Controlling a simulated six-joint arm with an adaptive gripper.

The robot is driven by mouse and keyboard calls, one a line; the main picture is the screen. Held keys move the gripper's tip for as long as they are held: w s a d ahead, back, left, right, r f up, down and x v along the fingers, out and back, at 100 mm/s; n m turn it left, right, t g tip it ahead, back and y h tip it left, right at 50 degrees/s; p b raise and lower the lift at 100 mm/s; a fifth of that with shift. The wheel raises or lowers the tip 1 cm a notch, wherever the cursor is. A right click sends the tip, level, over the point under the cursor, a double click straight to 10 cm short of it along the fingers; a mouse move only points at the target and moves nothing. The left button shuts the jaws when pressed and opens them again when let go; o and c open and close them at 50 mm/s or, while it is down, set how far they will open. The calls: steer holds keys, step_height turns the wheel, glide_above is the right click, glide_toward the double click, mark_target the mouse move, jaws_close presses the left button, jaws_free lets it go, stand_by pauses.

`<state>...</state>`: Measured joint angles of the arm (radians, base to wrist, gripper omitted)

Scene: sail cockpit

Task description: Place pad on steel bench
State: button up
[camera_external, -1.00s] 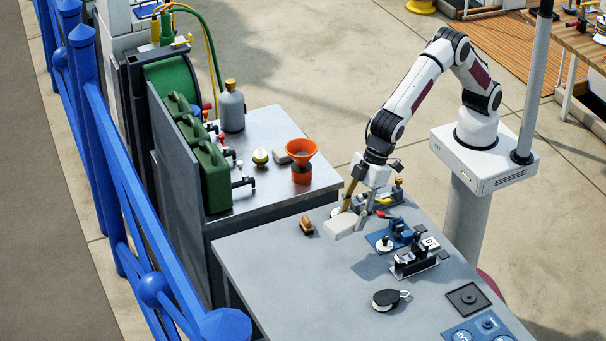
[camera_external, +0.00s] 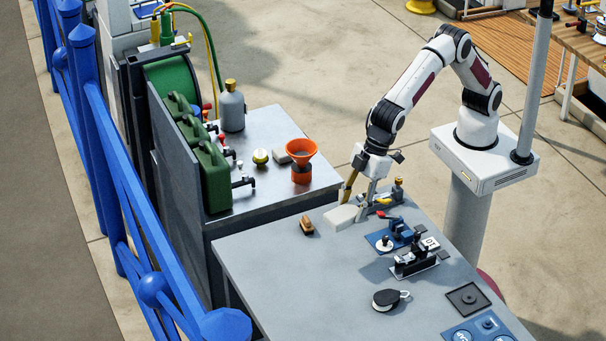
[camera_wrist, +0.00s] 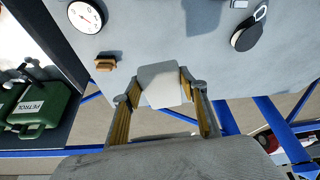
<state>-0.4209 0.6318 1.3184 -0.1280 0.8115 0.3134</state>
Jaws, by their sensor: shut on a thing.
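The pad is a pale, off-white rectangular block (camera_external: 341,217). My gripper (camera_external: 355,207) is shut on it, pointing down, at the back edge of the grey worktable. In the wrist view the pad (camera_wrist: 159,84) sits between the two finger tips, and its far part overlaps the table top. I cannot tell how far it is above the table. The steel bench (camera_external: 262,190) stands to the left of the pad, its shiny top beyond the table's back edge.
Bare steel shows at the front.

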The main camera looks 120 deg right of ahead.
steer(key=shift+w+d+r, duration=0.1)
steer(key=shift+d+r, duration=0.1)
steer(key=shift+r, duration=0.3)
steer(key=shift+d+r, duration=0.15)
steer(key=shift+r, duration=0.35)
steer(key=w+d, duration=0.3)
steer(key=d, duration=1.1)
steer(key=m+h, duration=0.1)
steer(key=m, duration=0.2)
glide_above(285, 140)
step_height(285, 140, down, 12)
steer(key=shift+a, duration=0.15)
steer(key=shift+f, duration=3)
